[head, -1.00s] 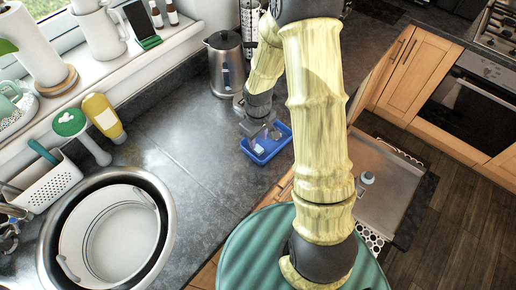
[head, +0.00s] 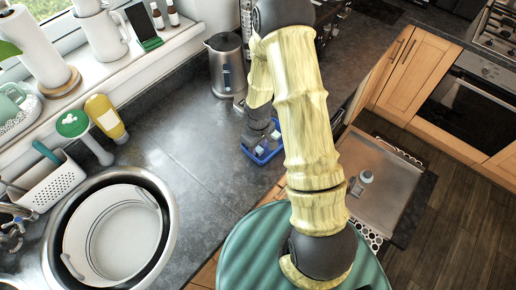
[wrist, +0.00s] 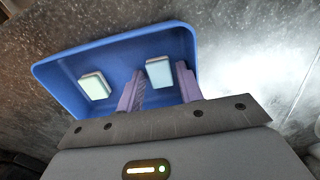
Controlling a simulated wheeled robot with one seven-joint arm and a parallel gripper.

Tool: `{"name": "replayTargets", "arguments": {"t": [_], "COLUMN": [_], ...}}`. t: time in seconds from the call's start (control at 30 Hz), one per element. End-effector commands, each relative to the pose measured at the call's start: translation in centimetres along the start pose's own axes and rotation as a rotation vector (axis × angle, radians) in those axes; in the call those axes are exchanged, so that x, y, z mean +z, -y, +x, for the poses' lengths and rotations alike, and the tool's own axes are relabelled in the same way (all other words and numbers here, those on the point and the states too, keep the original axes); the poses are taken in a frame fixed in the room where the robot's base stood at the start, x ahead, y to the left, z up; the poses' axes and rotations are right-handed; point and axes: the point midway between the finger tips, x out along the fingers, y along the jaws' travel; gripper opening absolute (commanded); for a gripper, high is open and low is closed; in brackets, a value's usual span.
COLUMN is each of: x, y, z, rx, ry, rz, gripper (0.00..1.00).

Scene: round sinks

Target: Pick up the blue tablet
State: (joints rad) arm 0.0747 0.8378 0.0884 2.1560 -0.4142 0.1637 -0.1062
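A small pale blue tablet (wrist: 160,72) lies in a blue tray (wrist: 85,58) in the wrist view. A pale greenish-white tablet (wrist: 95,86) lies to its left in the same tray. My gripper (wrist: 159,80) is open, with one finger on either side of the blue tablet; I cannot tell whether either finger touches it. In the head view my gripper (head: 262,143) is down at the blue tray (head: 267,158) on the counter. The gripper and arm hide much of the tray there, and the tablets are too small to tell apart.
A kettle (head: 226,66) stands behind the tray. A round sink with a white basin (head: 108,235) is at the left, with a yellow bottle (head: 105,117) beyond it. The counter between sink and tray is clear. A metal tray (head: 375,180) lies to the right.

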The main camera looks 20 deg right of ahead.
Motion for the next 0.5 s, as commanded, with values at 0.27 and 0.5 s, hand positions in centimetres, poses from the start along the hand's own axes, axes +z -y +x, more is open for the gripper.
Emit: {"name": "replayTargets", "arguments": {"t": [0.27, 0.5], "x": [-0.01, -0.01], "y": [-0.01, -0.01], "z": [-0.01, -0.03], "rx": [0.0, 0.0], "ry": [0.0, 0.0], "rz": [0.0, 0.001], "gripper": [0.36, 0.25]}}
